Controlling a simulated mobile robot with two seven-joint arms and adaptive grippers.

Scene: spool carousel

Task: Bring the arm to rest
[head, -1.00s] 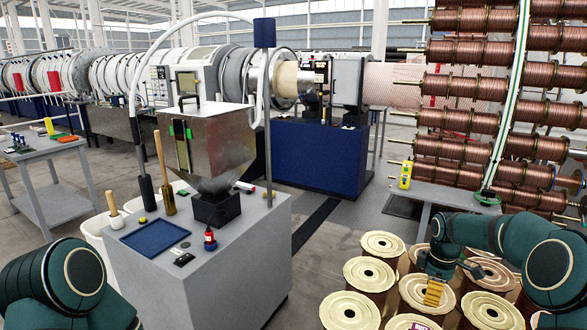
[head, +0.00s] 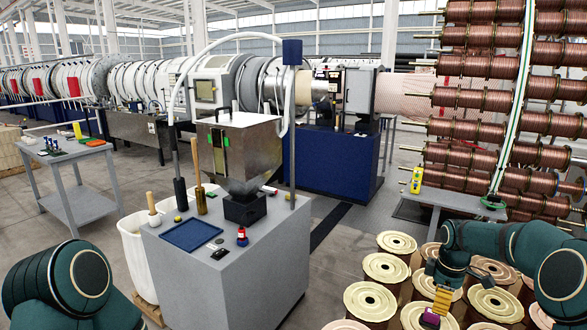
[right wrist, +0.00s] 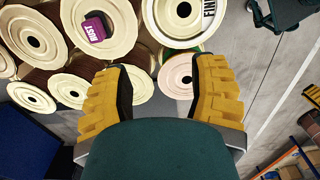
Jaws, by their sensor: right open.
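My right arm reaches in from the right in the head view. Its yellow-fingered gripper (head: 441,300) hangs over the spools at lower right. In the right wrist view the two yellow fingers (right wrist: 165,75) are spread wide, with nothing between them. Beyond them are cream spool ends and bare floor. My left arm (head: 70,280) shows folded at the lower left of the head view. Its gripper is out of sight.
Several cream-ended spools (head: 385,267) stand below my right gripper; a purple block (right wrist: 95,27) lies on one. A grey cabinet (head: 215,275) with a blue tray (head: 192,234) stands ahead. A grey side table (head: 440,196) stands before the copper spool rack (head: 490,130).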

